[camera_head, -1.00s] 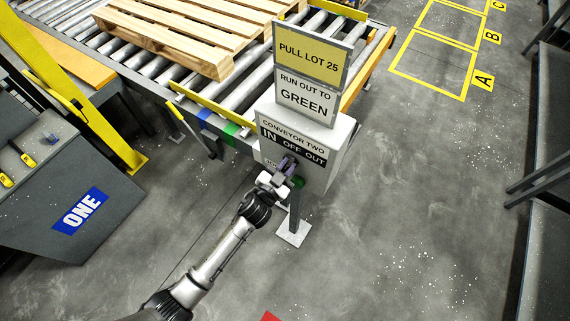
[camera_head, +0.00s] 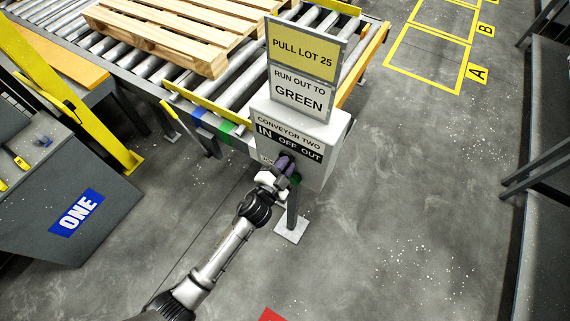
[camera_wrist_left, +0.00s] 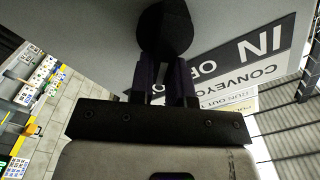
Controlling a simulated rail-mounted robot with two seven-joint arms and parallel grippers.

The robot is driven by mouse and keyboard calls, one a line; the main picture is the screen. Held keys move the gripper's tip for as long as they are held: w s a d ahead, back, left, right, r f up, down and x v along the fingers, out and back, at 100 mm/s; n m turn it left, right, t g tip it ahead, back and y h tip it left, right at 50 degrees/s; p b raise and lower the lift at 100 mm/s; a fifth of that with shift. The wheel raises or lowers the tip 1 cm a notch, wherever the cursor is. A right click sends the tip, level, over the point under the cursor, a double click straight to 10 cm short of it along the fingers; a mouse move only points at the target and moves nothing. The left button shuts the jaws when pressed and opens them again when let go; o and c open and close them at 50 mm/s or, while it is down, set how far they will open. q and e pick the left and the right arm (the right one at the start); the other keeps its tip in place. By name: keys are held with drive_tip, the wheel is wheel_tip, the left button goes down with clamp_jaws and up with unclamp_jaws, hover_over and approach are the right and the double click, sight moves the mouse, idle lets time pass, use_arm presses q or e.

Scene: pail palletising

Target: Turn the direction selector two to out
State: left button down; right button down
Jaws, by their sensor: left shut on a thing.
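The conveyor two control box (camera_head: 322,170) stands on a post, its front marked IN, OFF and OUT. The direction selector is a dark round knob (camera_wrist_left: 165,30) on the box's face, best seen in the left wrist view. My left gripper (camera_head: 286,163) is at the box front, just below the OFF mark; its fingers also show in the left wrist view (camera_wrist_left: 167,78), shut on the knob. In the head view the gripper hides the knob, so which mark it points to cannot be told. My right gripper is not in view.
A yellow PULL LOT 25 sign (camera_head: 305,48) and a RUN OUT TO GREEN sign (camera_head: 302,92) rise above the box. Behind is a roller conveyor (camera_head: 235,90) with a wooden pallet (camera_head: 170,32). A console marked ONE (camera_head: 50,215) stands at left.

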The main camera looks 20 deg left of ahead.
use_arm(q)
drive_tip(key=c, duration=1.1)
unclamp_jaws()
drive_tip(key=shift+s+a+b, duration=0.15)
drive_tip(key=shift+s+a, duration=0.25)
drive_tip(key=shift+s, duration=1.85)
drive_tip(key=shift+s+a+b, duration=0.15)
drive_tip(key=shift+s+a, duration=0.3)
drive_tip(key=shift+s, duration=1.85)
drive_tip(key=shift+s+a+b, duration=0.15)
drive_tip(key=shift+s+a, duration=0.25)
drive_tip(key=shift+s, duration=1.85)
